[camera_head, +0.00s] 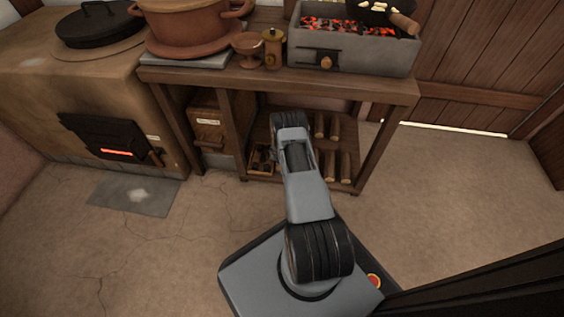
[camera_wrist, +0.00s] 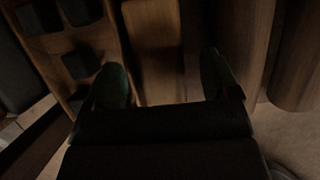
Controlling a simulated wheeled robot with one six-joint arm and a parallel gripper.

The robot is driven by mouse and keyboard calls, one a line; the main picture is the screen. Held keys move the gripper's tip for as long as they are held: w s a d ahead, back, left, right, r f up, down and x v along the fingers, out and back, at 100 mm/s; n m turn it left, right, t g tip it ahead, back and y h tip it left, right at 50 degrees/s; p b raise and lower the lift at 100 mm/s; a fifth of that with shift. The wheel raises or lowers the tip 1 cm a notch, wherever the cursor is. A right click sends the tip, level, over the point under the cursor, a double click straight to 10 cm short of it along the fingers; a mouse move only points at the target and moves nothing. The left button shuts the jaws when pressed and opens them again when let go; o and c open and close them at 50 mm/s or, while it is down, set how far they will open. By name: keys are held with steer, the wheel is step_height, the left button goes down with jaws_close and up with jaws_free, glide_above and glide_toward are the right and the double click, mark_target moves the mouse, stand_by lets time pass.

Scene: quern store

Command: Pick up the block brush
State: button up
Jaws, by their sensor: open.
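My gripper (camera_wrist: 163,80) is open in the wrist view, with its two dark green fingertips apart. A brown wooden piece (camera_wrist: 150,25) lies beyond and between the fingertips. It is dim, and I cannot tell whether it is the block brush or part of the shelf. No block brush can be made out for certain in either view. In the head view my arm reaches under the wooden table (camera_head: 285,84), and my gripper is hidden behind my own arm.
A small crate of dark lumps (camera_head: 262,158) is left of my arm; its lumps show close by in the wrist view (camera_wrist: 82,64). Several logs (camera_head: 333,165) lie right of my arm, near the table leg (camera_head: 373,150). The floor (camera_head: 440,200) at right is clear.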

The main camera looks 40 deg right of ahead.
steer(key=shift+f+b, duration=0.2)
steer(key=shift+b, duration=0.15)
steer(key=c, duration=1)
